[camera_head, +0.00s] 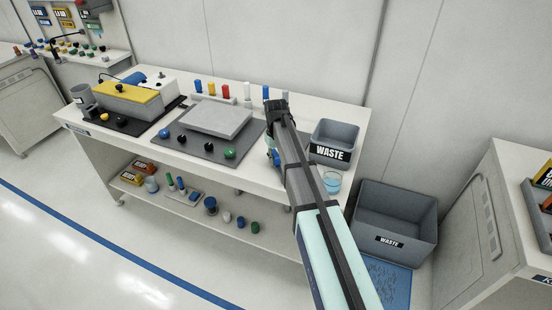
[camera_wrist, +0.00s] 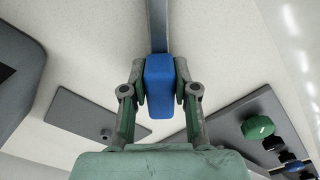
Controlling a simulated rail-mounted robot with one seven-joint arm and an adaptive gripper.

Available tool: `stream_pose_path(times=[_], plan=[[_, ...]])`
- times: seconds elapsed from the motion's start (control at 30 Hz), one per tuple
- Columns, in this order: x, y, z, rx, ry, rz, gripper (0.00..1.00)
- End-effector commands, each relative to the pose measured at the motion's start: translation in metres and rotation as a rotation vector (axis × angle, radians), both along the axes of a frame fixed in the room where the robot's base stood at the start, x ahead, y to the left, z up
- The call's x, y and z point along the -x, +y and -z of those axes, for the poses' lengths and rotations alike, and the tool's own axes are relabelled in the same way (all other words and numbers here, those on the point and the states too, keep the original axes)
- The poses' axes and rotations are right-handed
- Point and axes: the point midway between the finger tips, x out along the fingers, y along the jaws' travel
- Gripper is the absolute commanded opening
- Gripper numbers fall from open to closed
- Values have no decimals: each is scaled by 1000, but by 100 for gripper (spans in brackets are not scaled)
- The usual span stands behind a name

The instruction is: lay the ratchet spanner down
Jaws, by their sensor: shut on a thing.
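The ratchet spanner (camera_wrist: 160,98) shows in the wrist view as a blue handle with a grey shaft running out of the top of the picture. My gripper (camera_wrist: 160,85) is shut on the blue handle, with one finger on each side. In the head view my gripper (camera_head: 273,148) is over the right part of the white bench (camera_head: 258,178), between the grey mat and the small waste bin. A bit of blue shows there, but my arm hides most of the spanner. The spanner's far end is out of the wrist view. I cannot tell its height above the bench.
The small waste bin (camera_head: 330,140) stands right of my arm, near a clear cup with blue liquid (camera_head: 332,183). The dark mat (camera_head: 187,148) carries a grey plate and several knobs. A flat grey plate (camera_wrist: 85,112) lies left of my gripper. White bench surface shows around it.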

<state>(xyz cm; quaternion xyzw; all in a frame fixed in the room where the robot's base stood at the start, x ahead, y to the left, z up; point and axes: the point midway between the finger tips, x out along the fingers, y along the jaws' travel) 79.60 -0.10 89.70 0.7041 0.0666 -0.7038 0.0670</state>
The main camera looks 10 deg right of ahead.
Motion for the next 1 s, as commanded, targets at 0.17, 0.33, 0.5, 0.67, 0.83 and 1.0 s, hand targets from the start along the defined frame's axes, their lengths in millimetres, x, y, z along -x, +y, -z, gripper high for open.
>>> stream_pose_path(times=[0.17, 0.33, 0.5, 0.67, 0.83, 1.0], plan=[[0, 0, 2, 0, 0, 0, 0], [0, 0, 7, 0, 0, 0, 0], [0, 0, 9, 0, 0, 0, 0], [0, 0, 10, 0, 0, 0, 0], [0, 0, 10, 0, 0, 0, 0], [0, 0, 10, 0, 0, 0, 46]])
